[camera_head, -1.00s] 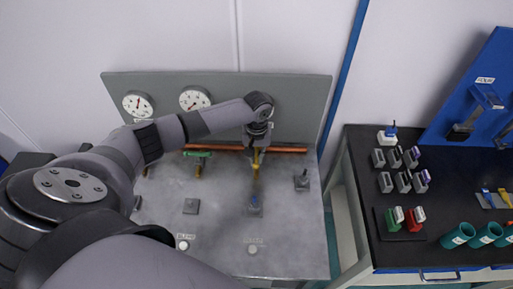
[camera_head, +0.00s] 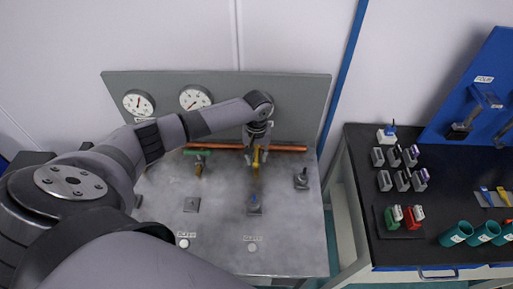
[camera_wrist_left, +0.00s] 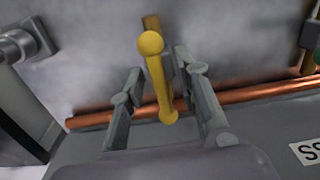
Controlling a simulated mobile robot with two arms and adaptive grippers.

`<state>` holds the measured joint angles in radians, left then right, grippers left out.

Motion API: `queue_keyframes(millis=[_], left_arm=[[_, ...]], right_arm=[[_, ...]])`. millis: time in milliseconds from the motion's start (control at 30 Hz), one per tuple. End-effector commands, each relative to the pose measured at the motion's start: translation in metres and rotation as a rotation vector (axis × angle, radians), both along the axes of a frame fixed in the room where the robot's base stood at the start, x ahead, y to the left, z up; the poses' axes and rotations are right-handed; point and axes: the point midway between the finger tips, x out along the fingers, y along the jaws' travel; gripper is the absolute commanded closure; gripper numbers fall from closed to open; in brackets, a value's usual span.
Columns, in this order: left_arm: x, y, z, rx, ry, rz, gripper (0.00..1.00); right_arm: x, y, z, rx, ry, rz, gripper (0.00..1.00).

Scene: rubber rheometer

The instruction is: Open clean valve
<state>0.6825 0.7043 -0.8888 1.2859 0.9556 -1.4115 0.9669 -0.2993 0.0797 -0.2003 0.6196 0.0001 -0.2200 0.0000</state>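A valve with a yellow lever handle (camera_head: 256,160) stands at the back of the grey metal bench, by the copper pipe. A valve with a green handle (camera_head: 198,154) stands to its left. I cannot read which one is labelled clean. My left gripper (camera_head: 257,160) is at the yellow handle, fingers pointing down. In the left wrist view, the yellow lever (camera_wrist_left: 158,80) lies between the two spread fingers (camera_wrist_left: 160,98), with visible gaps on both sides. The gripper looks open and not clamped. My right gripper is not in view.
The copper pipe (camera_head: 285,149) runs along the back of the bench, below a grey panel with two gauges (camera_head: 195,98). A black table (camera_head: 440,262) with racks and teal cups stands to the right.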

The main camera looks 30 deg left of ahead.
Motion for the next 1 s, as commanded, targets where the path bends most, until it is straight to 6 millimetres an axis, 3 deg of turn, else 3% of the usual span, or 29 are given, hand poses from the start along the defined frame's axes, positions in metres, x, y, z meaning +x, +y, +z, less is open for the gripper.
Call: queue_keyframes(millis=[167,600,800,1000], left_arm=[[0.001,0.000,0.013,-0.001,-0.003,0.000,0.70],[0.001,0.000,0.100,0.000,-0.004,0.000,0.70],[0.001,0.001,0.118,0.001,-0.001,0.001,0.70],[0.000,0.000,0.120,0.000,0.000,0.001,0.70]], right_arm=[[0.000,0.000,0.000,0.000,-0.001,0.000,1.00],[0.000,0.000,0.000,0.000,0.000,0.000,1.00],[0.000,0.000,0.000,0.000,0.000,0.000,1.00],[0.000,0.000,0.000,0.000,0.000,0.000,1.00]])
